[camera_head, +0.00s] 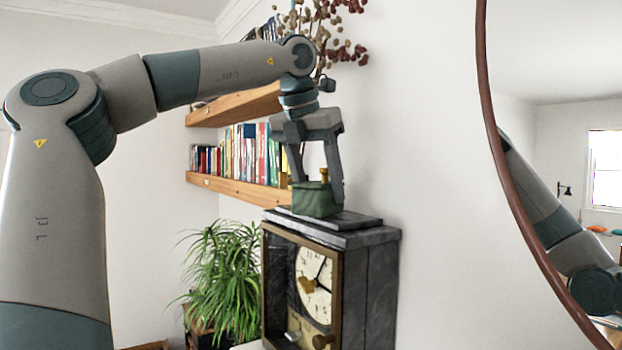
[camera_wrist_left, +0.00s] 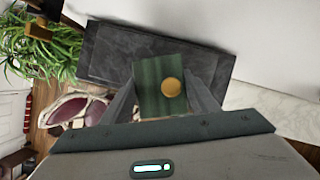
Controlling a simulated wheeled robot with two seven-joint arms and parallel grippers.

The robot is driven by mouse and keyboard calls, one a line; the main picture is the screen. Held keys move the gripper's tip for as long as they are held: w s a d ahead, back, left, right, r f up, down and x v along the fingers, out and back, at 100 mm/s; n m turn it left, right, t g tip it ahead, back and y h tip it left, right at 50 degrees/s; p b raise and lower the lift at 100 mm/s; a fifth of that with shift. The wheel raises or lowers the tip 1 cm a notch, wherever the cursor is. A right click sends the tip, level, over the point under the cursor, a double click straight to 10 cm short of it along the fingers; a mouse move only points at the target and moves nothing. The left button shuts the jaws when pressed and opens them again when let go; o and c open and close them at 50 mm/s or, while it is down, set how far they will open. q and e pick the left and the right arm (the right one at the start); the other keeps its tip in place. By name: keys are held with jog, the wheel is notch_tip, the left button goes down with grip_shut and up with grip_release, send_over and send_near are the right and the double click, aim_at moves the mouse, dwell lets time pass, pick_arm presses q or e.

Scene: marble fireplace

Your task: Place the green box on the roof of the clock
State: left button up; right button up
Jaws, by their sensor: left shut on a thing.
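The green box (camera_head: 315,201) has a gold knob on top and is at the roof of the clock, upright. My left gripper (camera_head: 318,196) comes down from above and is shut on the green box, one finger on each side. In the left wrist view the green box (camera_wrist_left: 160,88) sits between the fingers over the dark roof. The clock (camera_head: 325,280) is a dark cabinet with a cream dial, and its stepped dark roof (camera_head: 365,236) shows under the box. I cannot tell whether the box's underside touches the roof. My right gripper is not in view.
A green plant (camera_head: 225,275) stands left of the clock. Wooden shelves with books (camera_head: 245,155) are on the wall behind my left arm. A round mirror (camera_head: 482,80) hangs at the right. White wall lies close beside the clock.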

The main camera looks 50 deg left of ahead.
pick_arm(q)
jog(key=shift+f, duration=0.15)
jog(key=o, duration=1.2)
jog(key=shift+o, duration=0.2)
jog(key=b+v, duration=0.1)
jog(key=v, duration=0.9)
jog(key=shift+s+d+r+b, duration=0.1)
jog(key=shift+r+b, duration=0.2)
jog(key=shift+r, duration=0.1)
jog(key=shift+v, duration=0.75)
